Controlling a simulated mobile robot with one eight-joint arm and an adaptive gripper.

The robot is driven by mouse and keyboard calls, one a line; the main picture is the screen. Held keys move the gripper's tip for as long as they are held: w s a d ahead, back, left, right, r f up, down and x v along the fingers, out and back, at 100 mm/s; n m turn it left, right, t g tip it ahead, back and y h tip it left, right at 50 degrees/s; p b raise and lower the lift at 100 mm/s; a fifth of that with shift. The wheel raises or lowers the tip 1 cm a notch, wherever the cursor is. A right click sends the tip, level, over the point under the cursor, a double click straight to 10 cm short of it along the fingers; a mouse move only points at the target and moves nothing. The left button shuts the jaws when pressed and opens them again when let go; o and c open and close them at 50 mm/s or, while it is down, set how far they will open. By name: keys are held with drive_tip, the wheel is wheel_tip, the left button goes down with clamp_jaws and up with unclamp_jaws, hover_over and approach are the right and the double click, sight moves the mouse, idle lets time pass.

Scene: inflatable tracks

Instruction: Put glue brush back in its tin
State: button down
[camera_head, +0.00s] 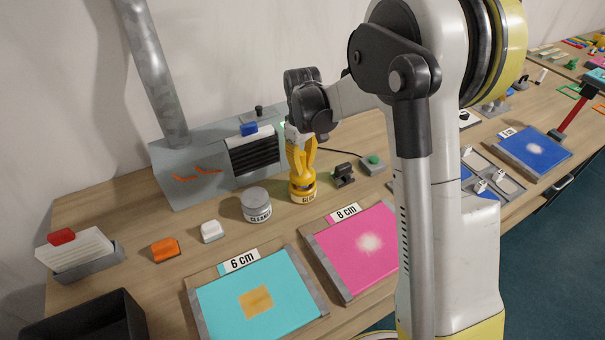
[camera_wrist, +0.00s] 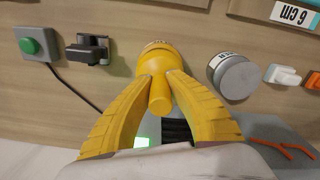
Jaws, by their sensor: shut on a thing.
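The yellow glue tin (camera_head: 303,190), labelled GLUE, stands on the bench, and its top edge also shows in the wrist view (camera_wrist: 156,47). My gripper (camera_head: 301,150) is directly above the tin, pointing down. In the wrist view my gripper's yellow fingers (camera_wrist: 160,80) are closed around the yellow handle of the glue brush (camera_wrist: 160,98). The brush's lower part is hidden, at or inside the tin's mouth. I cannot tell how deep the brush sits.
A grey cleaner tin (camera_head: 256,206) stands left of the glue tin. A black clamp-like block (camera_head: 343,175) and a green button box (camera_head: 373,164) are to the right. The cyan mat (camera_head: 290,300) and pink mat (camera_head: 345,262) lie in front. A grey vented unit (camera_head: 205,165) stands behind.

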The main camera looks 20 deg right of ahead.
drive_tip(key=shift+f+b, duration=0.4)
drive_tip(key=shift+f, duration=1.1)
drive_tip(key=shift+f, duration=0.15)
drive_tip(key=c, duration=1.4)
unclamp_jaws()
